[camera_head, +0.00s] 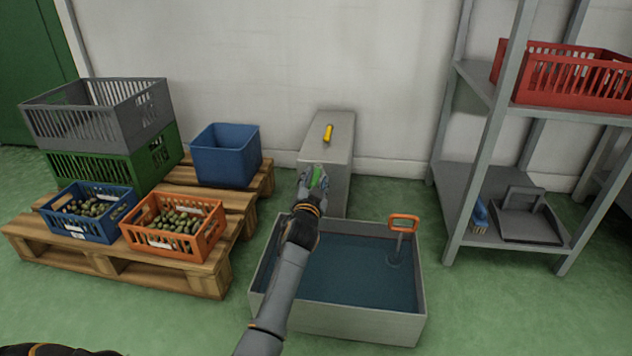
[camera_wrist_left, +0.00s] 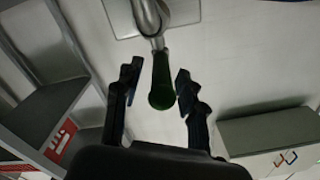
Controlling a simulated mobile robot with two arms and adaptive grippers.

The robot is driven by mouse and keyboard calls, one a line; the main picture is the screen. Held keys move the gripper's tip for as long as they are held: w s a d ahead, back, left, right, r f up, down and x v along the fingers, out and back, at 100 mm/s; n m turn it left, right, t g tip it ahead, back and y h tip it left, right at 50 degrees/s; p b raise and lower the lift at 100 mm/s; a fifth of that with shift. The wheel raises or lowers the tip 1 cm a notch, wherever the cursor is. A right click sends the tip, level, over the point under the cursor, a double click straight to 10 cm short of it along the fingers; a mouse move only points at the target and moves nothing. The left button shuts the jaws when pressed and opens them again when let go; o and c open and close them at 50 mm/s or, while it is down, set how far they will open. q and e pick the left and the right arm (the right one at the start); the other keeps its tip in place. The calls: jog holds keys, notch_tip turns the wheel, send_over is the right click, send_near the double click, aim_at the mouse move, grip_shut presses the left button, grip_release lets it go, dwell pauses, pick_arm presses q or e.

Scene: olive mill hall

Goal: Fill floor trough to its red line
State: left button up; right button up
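The grey floor trough (camera_head: 350,322) stands on the green floor, with blue water (camera_head: 345,275) in it below the rim. I cannot make out a red line on it. A green lever handle (camera_wrist_left: 161,82) hangs from a metal tap (camera_wrist_left: 150,22) in the left wrist view; its green (camera_head: 316,178) also shows at my left gripper in the head view. My left gripper (camera_head: 312,182) is over the trough's back left part. Its fingers (camera_wrist_left: 157,82) are open on either side of the handle, with gaps visible. My right gripper is not in view.
A pallet (camera_head: 110,262) with crates is left; a metal shelf (camera_head: 455,190) is right.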

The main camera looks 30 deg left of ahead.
aim_at(316, 179)
pick_arm(q)
notch_tip(316, 179, up, 10)
jog(key=shift+f, duration=0.15)
dwell(0.7)
